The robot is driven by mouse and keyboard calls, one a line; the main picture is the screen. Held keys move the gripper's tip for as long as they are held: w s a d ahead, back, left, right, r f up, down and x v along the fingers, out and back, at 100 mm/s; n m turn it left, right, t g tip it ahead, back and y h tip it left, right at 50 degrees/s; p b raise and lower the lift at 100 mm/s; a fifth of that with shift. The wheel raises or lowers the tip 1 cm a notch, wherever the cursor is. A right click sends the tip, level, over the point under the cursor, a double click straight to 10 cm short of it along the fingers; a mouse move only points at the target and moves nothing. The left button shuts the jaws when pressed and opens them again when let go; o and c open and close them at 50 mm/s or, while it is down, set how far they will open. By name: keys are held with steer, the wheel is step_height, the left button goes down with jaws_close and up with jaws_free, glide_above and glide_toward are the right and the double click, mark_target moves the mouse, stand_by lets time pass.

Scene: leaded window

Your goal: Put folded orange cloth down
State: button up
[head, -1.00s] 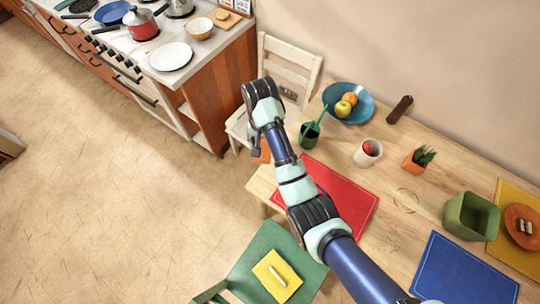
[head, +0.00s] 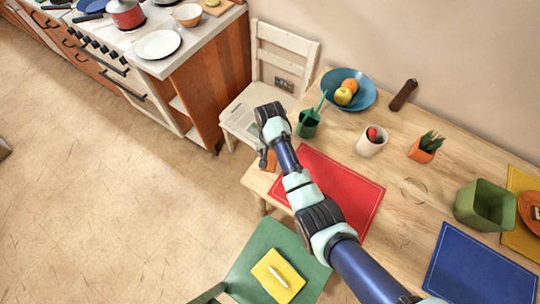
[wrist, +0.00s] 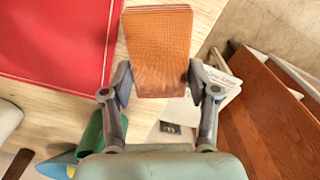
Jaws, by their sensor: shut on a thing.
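My gripper (wrist: 158,78) is shut on the folded orange cloth (wrist: 160,48), a thick flat textured pad held between the two fingers. In the head view the cloth (head: 267,160) shows only as a small orange patch beneath my wrist, near the left end of the wooden table. My arm hides most of it. It appears left of the red placemat (head: 342,190), which also shows at the upper left of the wrist view (wrist: 60,40). I cannot tell its height above the table.
A green watering can (head: 308,124) and blue fruit bowl (head: 362,98) stand behind the mat. A white chair (head: 285,45) with papers on its seat stands beyond the table end. A green chair (head: 250,262) holding a folded yellow cloth (head: 278,276) is in front. Bare tabletop surrounds (head: 395,200) the mat.

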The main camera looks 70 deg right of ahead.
mark_target(270, 159)
steer(key=shift+f+b, duration=0.7)
steer(key=shift+f, duration=1.5)
steer(key=shift+f, duration=0.2)
steer(key=o, duration=1)
step_height(270, 159, up, 12)
steer(key=p, duration=0.3)
steer(key=shift+r+p, duration=0.25)
steer(key=shift+p, duration=0.05)
steer(key=shift+w, duration=0.1)
